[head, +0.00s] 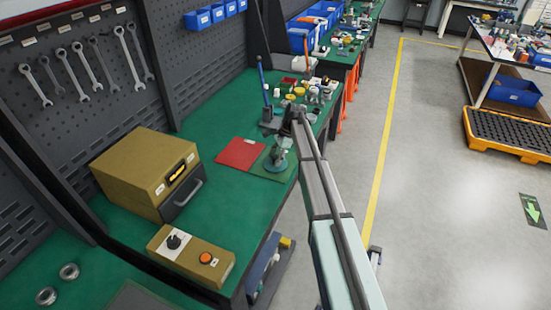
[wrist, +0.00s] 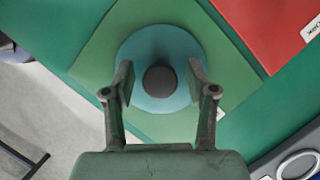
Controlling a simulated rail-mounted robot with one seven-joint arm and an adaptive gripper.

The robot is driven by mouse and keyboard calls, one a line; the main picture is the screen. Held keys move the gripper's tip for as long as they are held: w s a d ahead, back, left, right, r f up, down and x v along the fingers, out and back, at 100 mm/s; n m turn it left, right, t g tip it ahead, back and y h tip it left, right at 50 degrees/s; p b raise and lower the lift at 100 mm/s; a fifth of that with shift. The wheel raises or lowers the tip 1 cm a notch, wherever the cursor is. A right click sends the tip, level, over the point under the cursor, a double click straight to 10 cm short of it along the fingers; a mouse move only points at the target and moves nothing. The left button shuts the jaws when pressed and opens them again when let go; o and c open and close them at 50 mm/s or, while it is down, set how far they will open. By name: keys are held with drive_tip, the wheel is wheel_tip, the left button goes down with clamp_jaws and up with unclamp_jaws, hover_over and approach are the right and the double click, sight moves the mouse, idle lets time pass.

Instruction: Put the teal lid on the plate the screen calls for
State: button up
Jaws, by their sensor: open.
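The teal lid (wrist: 160,42) is a round disc with a dark knob (wrist: 160,81) in its middle. It lies over the green plate (wrist: 95,55), and it also shows in the head view (head: 276,166). My gripper (wrist: 160,76) is open above the lid, one finger on each side of the knob, with gaps to it. The red plate (head: 240,153) lies just left of the green plate in the head view, with a white label partly seen in the wrist view. The screen (head: 177,173) on the tan box shows yellow characters too small to read.
The tan box (head: 135,165) with a grey handle and a control box (head: 190,256) with a knob and orange button stand nearer on the bench. Several small parts (head: 310,92) crowd the bench beyond the plates. Two metal rings (head: 58,284) lie at lower left.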

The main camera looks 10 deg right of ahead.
drive_tip(key=s+b+v, duration=0.1)
drive_tip(key=b+v, duration=0.2)
drive_tip(key=v, duration=0.9)
drive_tip(key=shift+w+b, duration=0.35)
drive_tip(key=shift+w, duration=0.1)
drive_tip(key=shift+f, duration=0.1)
drive_tip(key=s+d+f+n+h+p, duration=0.1)
drive_tip(key=s+d+f+h+p, duration=0.1)
drive_tip(key=s+d+f, duration=0.4)
drive_tip(key=s+d+f+n+h+p, duration=0.1)
drive_tip(key=s+d+f+h+p, duration=0.15)
drive_tip(key=d+f, duration=0.35)
drive_tip(key=s+a+f+n+g+b, duration=0.1)
drive_tip(key=s+a+f+n, duration=0.3)
drive_tip(key=s+f, duration=0.6)
drive_tip(key=s+a+f+n+g+b, duration=0.1)
drive_tip(key=s+a+f+g, duration=0.1)
drive_tip(key=s+a+f, duration=0.65)
drive_tip(key=s+a+f+n+g, duration=0.1)
drive_tip(key=s+f+n, duration=0.2)
drive_tip(key=s, duration=1.1)
drive_tip(key=s+a+f+n+g+b, duration=0.1)
drive_tip(key=s+f+n, duration=0.2)
drive_tip(key=s, duration=1.1)
drive_tip(key=s+a+f+n+b, duration=0.1)
drive_tip(key=s+f, duration=0.5)
drive_tip(key=s, duration=0.8)
drive_tip(key=shift+a+f+n+g, duration=0.4)
drive_tip(key=shift+a+n, duration=0.1)
drive_tip(key=shift+n, duration=0.4)
